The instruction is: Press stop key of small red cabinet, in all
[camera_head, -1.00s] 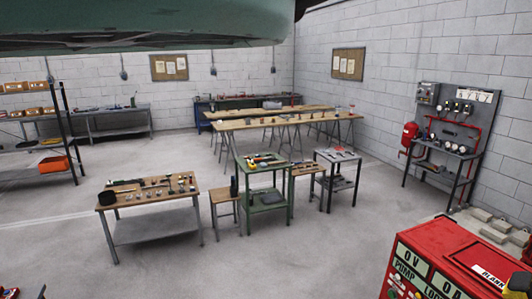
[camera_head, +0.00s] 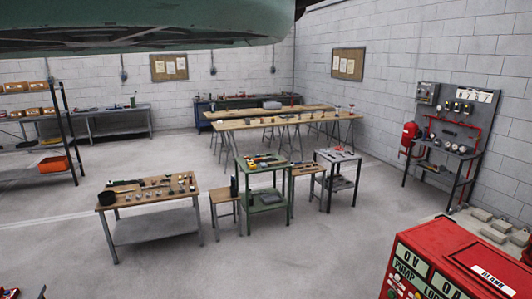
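A red cabinet (camera_head: 405,240) stands at the bottom right corner, cut off by the frame edges. Its sloped face has pale readout panels marked "0 V" (camera_head: 411,262) and "0 A", with partly readable lettering "PUMP" below. A white label (camera_head: 493,278) lies on its red top surface. A few small round controls (camera_head: 393,292) show at its lower left, too small and cut off to tell whether one is the stop key. My gripper is not in view.
A wooden-topped bench (camera_head: 152,193) with tools, a green cart (camera_head: 263,180) and long trestle tables (camera_head: 285,123) fill the middle. A gauge bench (camera_head: 450,145) stands at the right wall, an open shelf (camera_head: 30,172) at the left. Grey floor in front is clear.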

